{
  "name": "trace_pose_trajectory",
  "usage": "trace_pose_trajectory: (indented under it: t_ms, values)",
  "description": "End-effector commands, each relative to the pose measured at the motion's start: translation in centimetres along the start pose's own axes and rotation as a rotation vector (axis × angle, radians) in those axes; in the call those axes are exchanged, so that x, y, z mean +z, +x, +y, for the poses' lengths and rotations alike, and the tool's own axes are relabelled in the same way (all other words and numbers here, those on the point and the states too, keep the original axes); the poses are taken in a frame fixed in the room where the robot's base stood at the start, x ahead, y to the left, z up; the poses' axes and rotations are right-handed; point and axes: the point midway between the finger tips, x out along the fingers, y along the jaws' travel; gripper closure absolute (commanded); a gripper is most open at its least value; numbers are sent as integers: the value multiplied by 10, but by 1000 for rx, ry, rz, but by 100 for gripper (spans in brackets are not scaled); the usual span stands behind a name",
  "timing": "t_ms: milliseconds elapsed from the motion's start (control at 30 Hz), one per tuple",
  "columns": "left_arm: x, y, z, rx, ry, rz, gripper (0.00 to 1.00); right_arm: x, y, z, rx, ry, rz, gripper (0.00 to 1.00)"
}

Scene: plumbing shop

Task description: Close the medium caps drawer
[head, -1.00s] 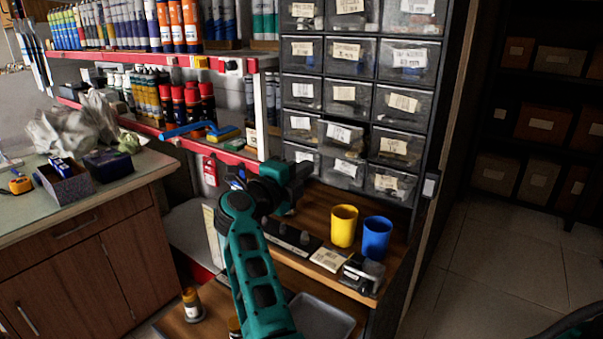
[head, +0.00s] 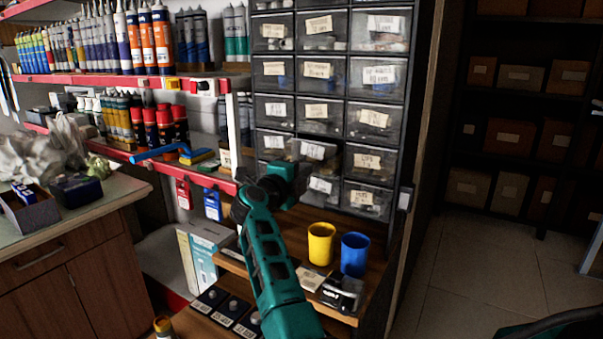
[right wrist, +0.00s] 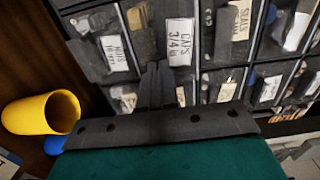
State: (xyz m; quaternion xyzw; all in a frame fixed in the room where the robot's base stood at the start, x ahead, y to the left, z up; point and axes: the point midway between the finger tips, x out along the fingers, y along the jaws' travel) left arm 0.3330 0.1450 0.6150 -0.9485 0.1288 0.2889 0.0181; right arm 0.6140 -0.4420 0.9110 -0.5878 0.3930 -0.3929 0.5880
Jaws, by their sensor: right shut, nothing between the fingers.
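The caps drawer (head: 313,150) sits in the middle column of the dark drawer cabinet and sticks out a little past its neighbours. In the right wrist view a drawer label reading "CAPS 3/4" (right wrist: 180,42) is right ahead of my fingers. My right gripper (right wrist: 158,85) is shut and empty, its fingertips pointing at the drawer fronts; I cannot tell whether they touch. In the head view my right gripper (head: 297,174) is just below and left of the caps drawer, its fingertips mostly hidden by the hand. My left gripper is not in view.
A yellow cup (head: 321,244) and a blue cup (head: 355,254) stand on the wooden shelf below the drawers, near my right forearm. A red-edged shelf (head: 150,160) with bottles is to the left.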

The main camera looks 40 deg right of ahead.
Motion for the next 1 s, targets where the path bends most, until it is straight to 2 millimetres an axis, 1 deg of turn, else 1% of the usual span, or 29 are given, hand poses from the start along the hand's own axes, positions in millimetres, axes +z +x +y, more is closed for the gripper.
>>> trace_pose_trajectory:
  t_ms: [67, 233, 367, 500, 767, 1000]
  values:
    - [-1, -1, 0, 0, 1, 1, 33, 0, 6, -1, -1, 0, 2, 100]
    - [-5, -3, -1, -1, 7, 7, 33, 0, 30, -2, -2, -2, 3, 100]
    - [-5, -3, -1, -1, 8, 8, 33, 0, 40, -1, -1, 0, -1, 100]
    - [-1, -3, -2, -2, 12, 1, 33, 0, 41, -1, -3, 2, -2, 100]
    - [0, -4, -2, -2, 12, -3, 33, -1, 42, -3, -4, 4, -1, 100]
    - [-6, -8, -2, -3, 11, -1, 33, 3, 33, -5, -3, 2, 0, 100]
